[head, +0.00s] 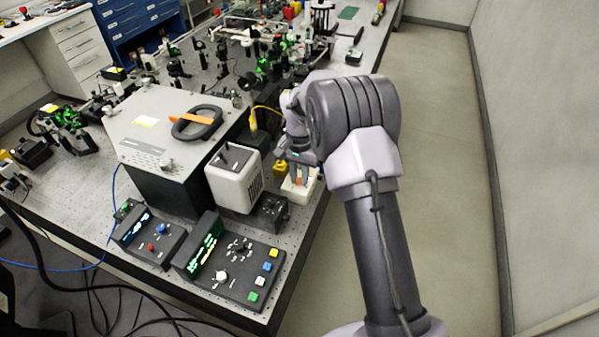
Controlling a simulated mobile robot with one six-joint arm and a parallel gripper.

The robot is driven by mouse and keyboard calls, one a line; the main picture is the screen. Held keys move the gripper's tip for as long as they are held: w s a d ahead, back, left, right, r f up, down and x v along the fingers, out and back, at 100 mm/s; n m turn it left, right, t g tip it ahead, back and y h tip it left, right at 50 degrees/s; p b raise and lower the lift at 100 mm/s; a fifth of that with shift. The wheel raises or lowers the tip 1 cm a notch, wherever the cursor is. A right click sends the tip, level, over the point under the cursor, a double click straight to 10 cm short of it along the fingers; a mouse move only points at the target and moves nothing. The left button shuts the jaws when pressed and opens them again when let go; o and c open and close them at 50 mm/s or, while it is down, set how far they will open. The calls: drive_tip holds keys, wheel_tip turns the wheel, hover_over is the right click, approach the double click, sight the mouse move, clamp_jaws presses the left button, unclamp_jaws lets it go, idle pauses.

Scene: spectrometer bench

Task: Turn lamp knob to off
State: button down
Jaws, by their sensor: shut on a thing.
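A dark control box (262,293) sits at the front of the bench. It carries a pale round knob (222,277) and a black knob (238,247) with marks around it. The labels are too small to read, so I cannot tell which is the lamp knob or its setting. My gripper (299,171) points down at the bench's right edge, behind the box and apart from both knobs. It is shut on a small orange thing (299,182) at a white open-topped holder (290,196). The arm partly hides the fingers.
A white vented unit (234,184) and a grey instrument (160,135) with a black handle stand left of my gripper. A smaller control box (148,236) sits at the front left. Optics crowd the back. The floor to the right (440,150) is clear.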

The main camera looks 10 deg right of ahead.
sight(299, 180)
drive_tip(key=n+p, duration=0.2)
drive_tip(key=n, duration=0.2)
drive_tip(key=shift+r+n, duration=0.1)
drive_tip(key=shift+n, duration=0.2)
drive_tip(key=n+p, duration=0.1)
drive_tip(key=n, duration=0.3)
drive_tip(key=shift+n+p, duration=0.3)
drive_tip(key=c, duration=1.3)
unclamp_jaws()
wheel_tip(299, 180, up, 17)
drive_tip(key=p, duration=0.3)
drive_tip(key=shift+r, duration=0.15)
